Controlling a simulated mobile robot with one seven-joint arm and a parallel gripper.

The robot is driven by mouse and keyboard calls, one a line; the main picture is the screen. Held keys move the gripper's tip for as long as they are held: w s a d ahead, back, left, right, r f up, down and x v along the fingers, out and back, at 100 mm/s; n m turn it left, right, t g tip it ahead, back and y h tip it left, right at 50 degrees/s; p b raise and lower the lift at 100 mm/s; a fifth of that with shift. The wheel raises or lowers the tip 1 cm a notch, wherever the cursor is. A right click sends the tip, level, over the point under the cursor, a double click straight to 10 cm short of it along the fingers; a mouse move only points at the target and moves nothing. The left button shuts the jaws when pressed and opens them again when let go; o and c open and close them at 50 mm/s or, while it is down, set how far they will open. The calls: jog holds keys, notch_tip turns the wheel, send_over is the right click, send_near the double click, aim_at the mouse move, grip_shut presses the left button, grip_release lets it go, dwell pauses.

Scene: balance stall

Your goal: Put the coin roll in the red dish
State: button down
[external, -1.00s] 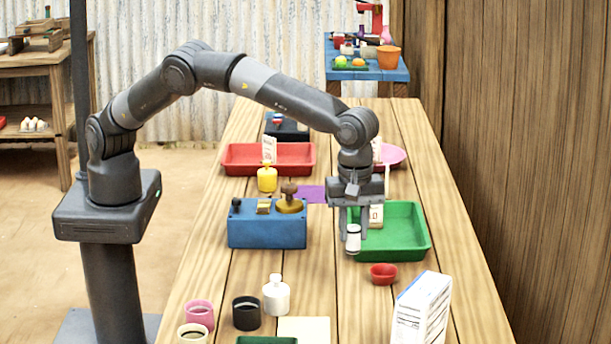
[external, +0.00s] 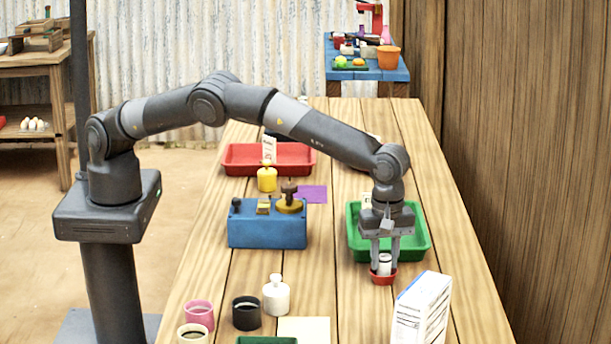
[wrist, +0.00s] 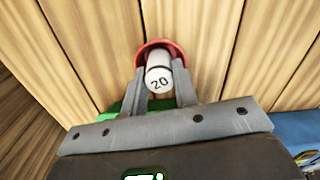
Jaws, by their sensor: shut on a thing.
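The coin roll (external: 384,264) is a small white cylinder with a dark band, held upright between my gripper's fingers. In the wrist view its white end (wrist: 159,80) shows the number 20. My gripper (external: 384,266) is shut on it. The small red dish (external: 383,280) is directly below and around the roll's lower end in the picture. In the wrist view the dish's red rim (wrist: 160,45) shows behind the roll. I cannot tell whether the roll's bottom touches the dish.
A green tray (external: 424,240) lies just behind my gripper. A white box (external: 421,312) stands close in front and to the right. A blue block with weights (external: 267,231) is at left, and a red tray (external: 235,160) is farther back. Cups and a white bottle (external: 276,296) stand front left.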

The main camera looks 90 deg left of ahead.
jog(key=shift+f, duration=0.1)
jog(key=c, duration=1.1)
grip_release()
jog(key=shift+c, duration=0.2)
